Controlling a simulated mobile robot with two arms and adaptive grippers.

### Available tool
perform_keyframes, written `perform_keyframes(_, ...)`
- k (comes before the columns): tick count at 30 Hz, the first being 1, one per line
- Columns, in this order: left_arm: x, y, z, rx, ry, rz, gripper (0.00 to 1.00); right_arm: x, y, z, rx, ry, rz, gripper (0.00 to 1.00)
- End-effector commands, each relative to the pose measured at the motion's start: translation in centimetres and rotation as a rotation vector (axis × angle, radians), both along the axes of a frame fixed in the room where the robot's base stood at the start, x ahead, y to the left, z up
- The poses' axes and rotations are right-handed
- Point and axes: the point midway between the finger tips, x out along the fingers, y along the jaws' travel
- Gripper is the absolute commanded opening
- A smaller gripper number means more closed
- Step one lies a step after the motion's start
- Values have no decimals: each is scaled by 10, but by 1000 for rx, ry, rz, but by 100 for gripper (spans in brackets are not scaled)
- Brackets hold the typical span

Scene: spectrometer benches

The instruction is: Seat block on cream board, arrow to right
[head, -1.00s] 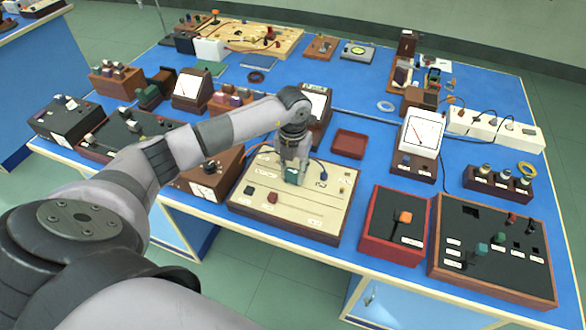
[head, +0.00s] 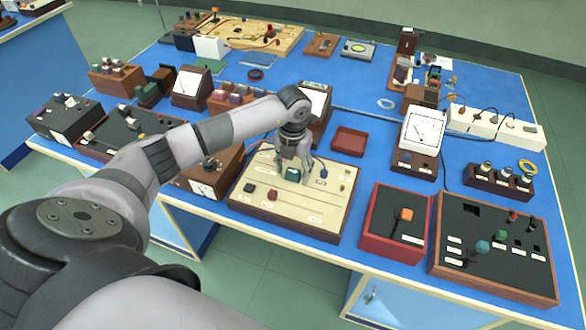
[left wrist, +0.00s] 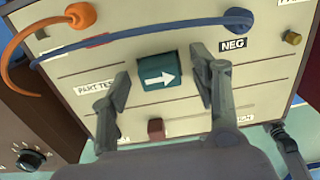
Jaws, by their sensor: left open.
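The cream board (head: 316,217) in its dark wooden frame lies near the front edge of the blue bench; it also fills most of the left wrist view (left wrist: 190,110). The teal block (left wrist: 158,74) sits on the board, its white arrow pointing right in the left wrist view. In the head view the block (head: 292,174) shows between the fingers. My left gripper (head: 293,178) is open above the board. In the left wrist view its fingertips (left wrist: 160,82) are apart on either side of the block, with gaps.
An orange plug and blue lead (left wrist: 140,33) run across the board beside the block. A small red block (left wrist: 156,129) is close to the fingers. A red box with an orange lever (head: 397,237) stands right of the board, and a red tray (head: 348,142) behind it.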

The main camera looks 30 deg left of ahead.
Motion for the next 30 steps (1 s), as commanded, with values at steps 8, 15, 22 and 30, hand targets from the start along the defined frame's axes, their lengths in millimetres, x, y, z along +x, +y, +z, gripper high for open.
perform_keyframes(8,1,1,13,1,-3,1,56,1,-3,0,-4,-1,2,40)
perform_keyframes(15,1,1,61,0,-5,0,56,0,-3,0,-3,0,1,40)
perform_keyframes(22,1,0,103,0,-3,0,56,0,-3,0,-3,0,0,40)
perform_keyframes(30,0,0,120,1,0,1,56,0,-2,0,-3,0,0,40)
